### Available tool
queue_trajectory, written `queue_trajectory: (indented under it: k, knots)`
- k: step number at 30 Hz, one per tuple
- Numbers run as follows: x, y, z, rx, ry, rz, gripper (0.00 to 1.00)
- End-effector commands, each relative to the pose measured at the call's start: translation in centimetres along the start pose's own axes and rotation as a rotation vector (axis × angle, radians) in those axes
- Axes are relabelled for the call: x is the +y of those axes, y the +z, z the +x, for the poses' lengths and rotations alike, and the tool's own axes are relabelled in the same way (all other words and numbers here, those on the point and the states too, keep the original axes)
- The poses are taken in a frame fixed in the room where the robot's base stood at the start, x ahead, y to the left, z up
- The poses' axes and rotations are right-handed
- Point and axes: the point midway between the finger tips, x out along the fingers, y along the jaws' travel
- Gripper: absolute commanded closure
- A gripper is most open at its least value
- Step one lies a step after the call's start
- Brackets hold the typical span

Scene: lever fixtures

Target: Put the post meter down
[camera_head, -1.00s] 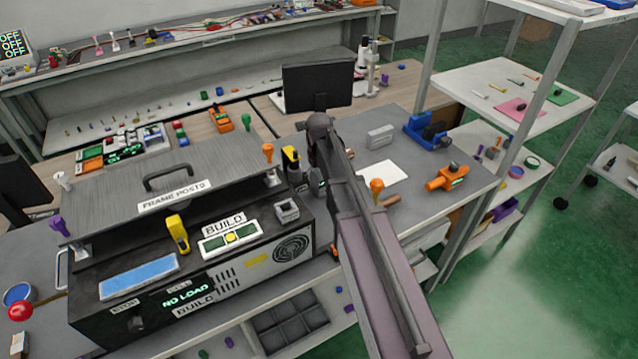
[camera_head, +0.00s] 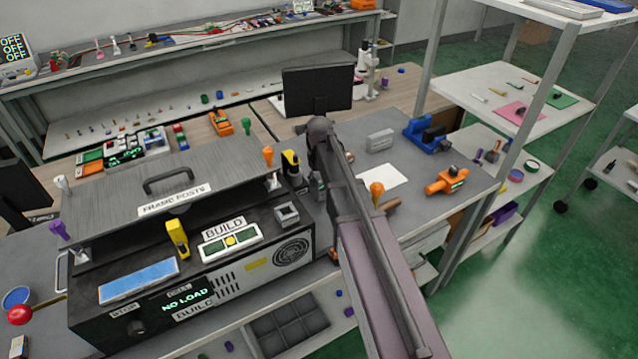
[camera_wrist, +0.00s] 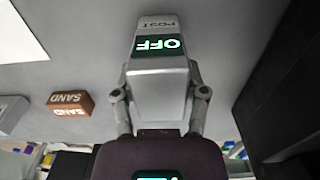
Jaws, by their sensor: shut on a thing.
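The post meter (camera_wrist: 158,75) is a grey block with a green lit OFF display and a POST label, both upside down in the wrist view. My gripper (camera_wrist: 160,98) is shut on it, with one finger on each side. Grey bench top lies behind the meter in that view. I cannot tell whether the meter touches the bench. In the head view my wrist and arm hide most of the gripper and the meter, just right of the black machine (camera_head: 190,300).
A brown SAND block (camera_wrist: 72,103) lies left of the meter in the wrist view. The machine's dark side (camera_wrist: 285,95) is close on the right. In the head view, a white sheet (camera_head: 380,181), an orange tool (camera_head: 447,181) and a blue vise (camera_head: 427,135) stand on the bench.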

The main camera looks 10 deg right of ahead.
Motion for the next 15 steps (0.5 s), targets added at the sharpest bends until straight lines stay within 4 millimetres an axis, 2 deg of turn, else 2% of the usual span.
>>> queue_trajectory:
  k: [8,15]
  knots:
    - [0.0,0.0,-0.5,0.0,0.0,0.0,1.0]
    - [0.0,0.0,-2.0,0.0,0.0,0.0,1.0]
